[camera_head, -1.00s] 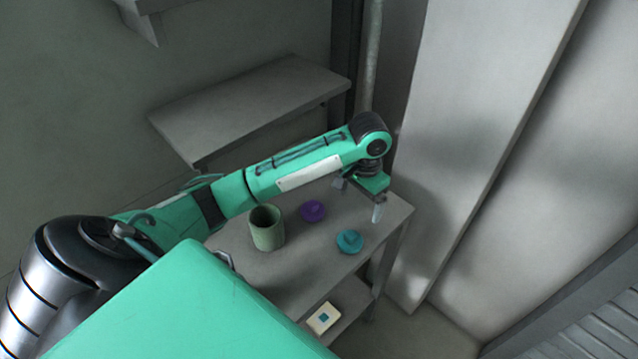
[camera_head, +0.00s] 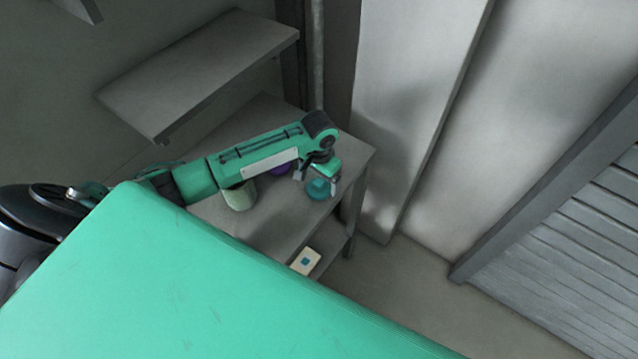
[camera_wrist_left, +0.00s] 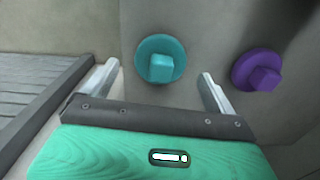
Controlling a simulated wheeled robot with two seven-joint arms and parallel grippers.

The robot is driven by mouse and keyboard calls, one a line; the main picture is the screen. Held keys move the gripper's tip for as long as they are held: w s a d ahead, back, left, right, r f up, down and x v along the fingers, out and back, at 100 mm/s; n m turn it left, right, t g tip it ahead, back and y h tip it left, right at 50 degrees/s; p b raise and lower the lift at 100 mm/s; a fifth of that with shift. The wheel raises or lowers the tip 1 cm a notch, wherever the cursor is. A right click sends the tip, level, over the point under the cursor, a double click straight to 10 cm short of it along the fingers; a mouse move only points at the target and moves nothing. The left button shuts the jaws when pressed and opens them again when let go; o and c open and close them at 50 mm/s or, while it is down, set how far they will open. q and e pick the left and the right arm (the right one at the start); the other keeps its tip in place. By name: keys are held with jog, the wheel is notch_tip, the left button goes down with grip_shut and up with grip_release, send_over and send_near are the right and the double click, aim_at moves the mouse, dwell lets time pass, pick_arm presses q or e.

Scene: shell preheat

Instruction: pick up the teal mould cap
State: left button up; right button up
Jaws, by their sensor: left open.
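The teal mould cap (camera_head: 318,190) is a round disc with a square knob on top, near the front edge of the small table. My left gripper (camera_head: 317,187) is open above it and partly covers it in the head view. In the left wrist view the cap (camera_wrist_left: 160,60) lies ahead of and between the two spread fingers of the left gripper (camera_wrist_left: 160,82), with nothing in the jaws. Whether a finger touches the cap cannot be told. My right gripper is not in view.
A purple cap (camera_wrist_left: 258,70) lies beside the teal one, mostly hidden by my arm in the head view. A green cup (camera_head: 240,197) stands on the table (camera_head: 270,225). A pale block (camera_head: 305,261) with a teal square lies on the lower shelf. A wall shelf (camera_head: 200,70) is behind.

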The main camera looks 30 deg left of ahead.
pick_arm(q)
jog(key=shift+f, duration=1.2)
jog(key=c, duration=1.1)
jog(key=shift+r, duration=0.1)
